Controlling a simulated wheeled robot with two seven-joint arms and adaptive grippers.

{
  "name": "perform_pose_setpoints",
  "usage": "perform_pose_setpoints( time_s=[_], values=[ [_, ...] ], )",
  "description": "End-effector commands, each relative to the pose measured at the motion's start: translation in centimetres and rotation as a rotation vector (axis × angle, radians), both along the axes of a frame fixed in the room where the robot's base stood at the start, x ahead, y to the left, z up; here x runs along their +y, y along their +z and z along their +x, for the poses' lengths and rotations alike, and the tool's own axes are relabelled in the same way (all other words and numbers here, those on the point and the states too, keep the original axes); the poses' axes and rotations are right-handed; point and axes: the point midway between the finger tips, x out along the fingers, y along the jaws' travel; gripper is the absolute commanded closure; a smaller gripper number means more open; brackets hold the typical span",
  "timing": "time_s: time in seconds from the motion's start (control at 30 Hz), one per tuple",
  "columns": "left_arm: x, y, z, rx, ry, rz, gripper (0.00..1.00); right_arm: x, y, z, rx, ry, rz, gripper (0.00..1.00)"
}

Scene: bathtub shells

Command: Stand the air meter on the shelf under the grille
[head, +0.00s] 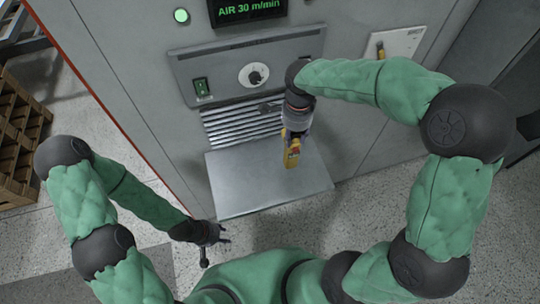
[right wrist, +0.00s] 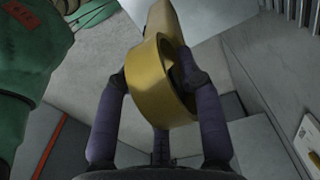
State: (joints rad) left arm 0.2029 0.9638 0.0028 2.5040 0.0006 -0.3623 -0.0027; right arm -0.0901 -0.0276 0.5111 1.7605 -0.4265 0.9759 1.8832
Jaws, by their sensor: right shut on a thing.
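The air meter (head: 292,158) is yellow and hangs below my right gripper (head: 297,130), over the right part of the shelf (head: 240,190). The shelf is a flat grey plate under the slatted grille (head: 235,125). In the right wrist view, my right gripper (right wrist: 160,78) is shut on the meter's yellow ring (right wrist: 150,85), one finger on each side. The meter's body extends away from the ring, partly hidden. I cannot tell whether the meter touches the shelf. My left gripper (head: 213,235) is open and empty, low and left of the shelf.
Above the grille is a control panel (head: 225,72) with a green switch (head: 201,87) and a round dial (head: 253,75). A display (head: 247,9) reads AIR 30 m/min. Wooden crates (head: 20,140) stand at the far left. The shelf's left part is bare.

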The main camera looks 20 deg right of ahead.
Motion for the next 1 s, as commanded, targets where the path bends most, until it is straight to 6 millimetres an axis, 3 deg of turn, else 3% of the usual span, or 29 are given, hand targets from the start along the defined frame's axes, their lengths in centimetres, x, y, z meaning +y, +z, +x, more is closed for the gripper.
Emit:
perform_pose_setpoints(
  time_s=[0.1,0.33,0.7,0.87,1.0],
  values=[
    [0.0,-0.3,0.0,-0.001,0.000,0.000,0.60,2.6,-1.4,0.4,0.003,0.006,-0.001,1.00],
    [0.0,-0.9,0.0,-0.001,0.000,0.000,0.60,5.3,-4.9,0.9,0.002,0.003,-0.001,1.00],
    [0.0,-1.2,0.1,-0.001,0.000,0.000,0.60,7.1,-7.2,1.2,0.000,0.004,-0.001,1.00],
    [0.0,-1.6,0.1,-0.001,0.000,0.000,0.60,6.9,-9.5,1.1,0.001,0.000,0.000,1.00],
    [0.0,-1.6,0.1,-0.001,0.000,0.000,0.60,6.9,-9.9,1.2,-0.002,0.001,0.000,1.00]
  ],
)
